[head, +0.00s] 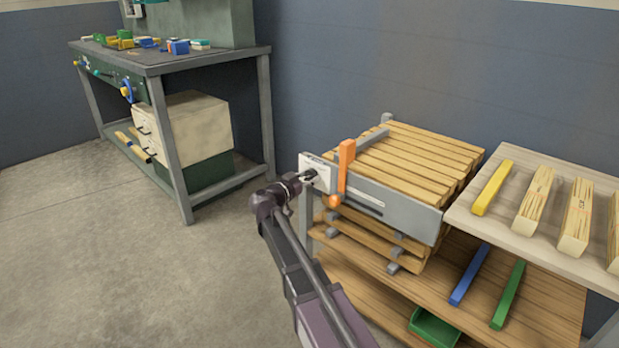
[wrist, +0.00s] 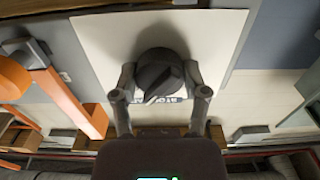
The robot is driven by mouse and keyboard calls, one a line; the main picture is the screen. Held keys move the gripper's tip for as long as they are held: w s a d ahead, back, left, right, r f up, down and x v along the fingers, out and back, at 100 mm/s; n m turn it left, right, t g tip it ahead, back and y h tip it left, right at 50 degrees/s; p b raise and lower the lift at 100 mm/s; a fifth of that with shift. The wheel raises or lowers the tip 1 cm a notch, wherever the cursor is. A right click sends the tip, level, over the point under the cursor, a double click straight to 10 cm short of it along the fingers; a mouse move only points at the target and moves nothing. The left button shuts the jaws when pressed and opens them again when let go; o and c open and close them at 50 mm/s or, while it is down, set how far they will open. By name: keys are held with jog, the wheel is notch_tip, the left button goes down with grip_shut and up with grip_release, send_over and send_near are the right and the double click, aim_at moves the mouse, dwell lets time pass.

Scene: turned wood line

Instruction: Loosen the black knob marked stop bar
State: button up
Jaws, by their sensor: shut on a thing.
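The black knob (wrist: 160,68) sits on a pale plate (wrist: 215,32), which also shows in the head view (head: 321,164). It is round with a raised grip bar and a light pointer line. Printed lettering beside it is partly covered by the knob and a finger. My gripper (wrist: 159,78) has one finger on each side of the knob and is shut on it. In the head view my gripper (head: 309,177) reaches the plate from the left and hides most of the knob.
An orange lever (wrist: 78,98) stands beside the plate, also in the head view (head: 345,165). Behind it is a rack of wooden slats (head: 420,150). A shelf with wood blocks (head: 535,195) is at the right. A workbench (head: 170,58) stands back left. The floor (head: 130,250) at left is clear.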

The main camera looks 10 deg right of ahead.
jog(key=n, duration=0.4)
jog(key=shift+w, duration=0.1)
jog(key=n, duration=0.4)
jog(key=shift+n, duration=0.3)
jog(key=n, duration=0.4)
jog(key=shift+n, duration=0.3)
jog(key=shift+r+n, duration=0.1)
jog(key=shift+n, duration=1.5)
jog(key=o, duration=1.1)
jog(key=shift+d, duration=0.1)
jog(key=shift+o, duration=0.2)
jog(key=v, duration=1.2)
